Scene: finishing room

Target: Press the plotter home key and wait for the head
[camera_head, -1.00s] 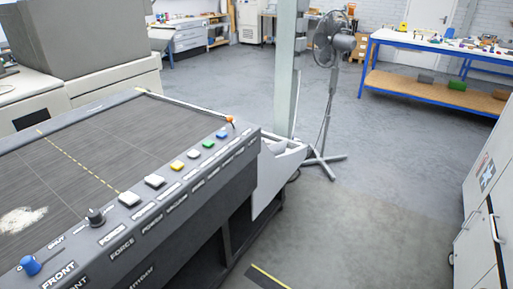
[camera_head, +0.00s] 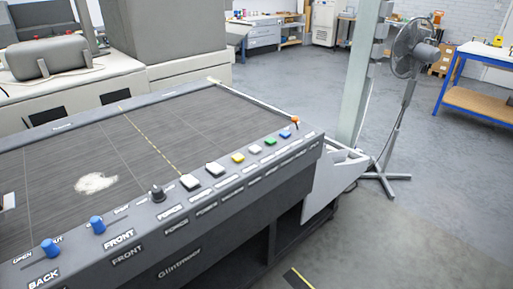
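The plotter (camera_head: 180,270) is a dark grey flatbed machine that fills the left and middle of the head view. Its front rail carries a row of keys: two white keys (camera_head: 190,182), a yellow key (camera_head: 238,158), a pale key (camera_head: 256,149), a green key (camera_head: 270,141) and a blue key (camera_head: 286,134). An orange-topped lever (camera_head: 295,121) stands at the rail's far end. The labels under the keys are too small to read surely, so I cannot tell which is the home key. I do not see the plotter head clearly. Neither of my grippers is in view.
A black knob (camera_head: 158,193) and blue knobs (camera_head: 97,225) sit on the same rail. A pale patch (camera_head: 96,183) lies on the plotter bed. A pillar (camera_head: 357,80) and a standing fan (camera_head: 408,60) are beyond its right end. The floor at the right is clear.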

